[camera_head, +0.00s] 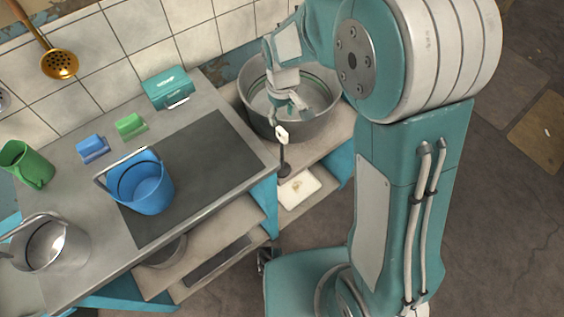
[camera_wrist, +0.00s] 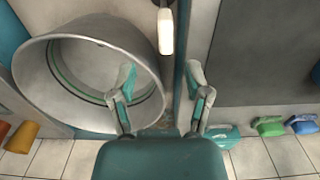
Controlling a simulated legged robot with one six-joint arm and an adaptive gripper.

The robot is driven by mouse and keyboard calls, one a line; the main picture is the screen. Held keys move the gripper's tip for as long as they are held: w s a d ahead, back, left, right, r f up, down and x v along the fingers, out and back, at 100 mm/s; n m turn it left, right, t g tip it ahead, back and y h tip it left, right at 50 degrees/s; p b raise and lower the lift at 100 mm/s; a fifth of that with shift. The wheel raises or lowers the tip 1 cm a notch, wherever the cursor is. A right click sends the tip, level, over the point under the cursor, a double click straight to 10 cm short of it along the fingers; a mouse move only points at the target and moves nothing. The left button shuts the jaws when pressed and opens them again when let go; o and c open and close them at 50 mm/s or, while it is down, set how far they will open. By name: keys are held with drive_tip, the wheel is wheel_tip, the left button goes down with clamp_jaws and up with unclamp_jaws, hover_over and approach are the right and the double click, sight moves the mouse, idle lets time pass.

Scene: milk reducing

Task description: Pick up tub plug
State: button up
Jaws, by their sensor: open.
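The likely tub plug (camera_head: 281,134) has a pale handle and a dark rod with a dark round end, in front of the large metal tub (camera_head: 327,122). I cannot tell what holds it up. In the wrist view the pale handle (camera_wrist: 166,31) shows at the top, beyond the fingertips and apart from them. My gripper (camera_head: 287,104) is over the tub's near side in the head view, close to the handle. In the wrist view my gripper (camera_wrist: 161,72) is open and empty, its fingers spread either side of the gap between tub (camera_wrist: 28,88) and counter.
The counter (camera_head: 75,210) left of the tub holds a blue bucket (camera_head: 150,190), a metal pot (camera_head: 70,245), a green cup (camera_head: 30,168) and a teal box (camera_head: 168,88). A tiled wall (camera_head: 130,42) stands behind. A white tray (camera_head: 298,190) lies below the plug.

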sight(282, 138)
wheel_tip(282, 138, down, 3)
drive_tip(key=shift+r, duration=0.15)
drive_tip(key=f, duration=0.4)
drive_tip(key=s+f, duration=0.1)
drive_tip(key=shift+a+f, duration=0.1)
drive_tip(key=shift+f, duration=0.3)
clamp_jaws()
